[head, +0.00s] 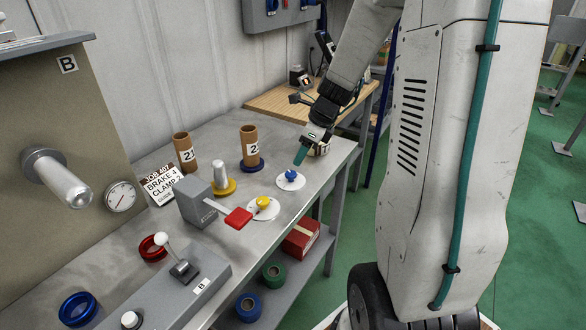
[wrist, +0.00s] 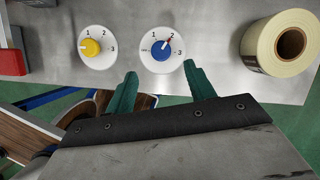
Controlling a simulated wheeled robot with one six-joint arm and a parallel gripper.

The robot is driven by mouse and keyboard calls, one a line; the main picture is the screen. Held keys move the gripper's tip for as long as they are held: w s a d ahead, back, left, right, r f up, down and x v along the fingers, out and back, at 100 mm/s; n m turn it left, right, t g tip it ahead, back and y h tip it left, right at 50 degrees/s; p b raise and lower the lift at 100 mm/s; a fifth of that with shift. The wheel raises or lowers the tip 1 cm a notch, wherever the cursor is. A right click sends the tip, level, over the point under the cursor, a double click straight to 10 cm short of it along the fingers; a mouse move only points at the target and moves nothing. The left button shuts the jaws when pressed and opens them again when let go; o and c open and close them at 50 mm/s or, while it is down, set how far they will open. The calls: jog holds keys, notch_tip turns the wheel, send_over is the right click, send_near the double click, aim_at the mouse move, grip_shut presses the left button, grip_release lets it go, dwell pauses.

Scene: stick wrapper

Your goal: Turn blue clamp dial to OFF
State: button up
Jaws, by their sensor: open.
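The blue clamp dial (head: 291,174) sits on a round white plate near the right end of the metal bench. In the wrist view the blue dial (wrist: 161,49) has marks 1, 2 and 3 around it and a faint small mark on its left. Its white pointer line tilts up and right, toward the 2. My gripper (wrist: 163,75) is open, with one green finger on each side, just below the dial in the picture and apart from it. In the head view my gripper (head: 301,155) hangs just behind the blue dial.
A yellow dial (head: 263,203) on its own plate stands beside the blue one, near a grey box with a red handle (head: 238,218). A labelled cardboard roll (head: 249,146) stands on a blue base. A job card (head: 161,186) reads BRAKE 4, CLAMP 2. The bench edge is close.

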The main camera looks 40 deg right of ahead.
aim_at(291, 173)
jog(key=x, duration=0.7)
jog(key=shift+f, duration=0.4)
jog(key=c, duration=1)
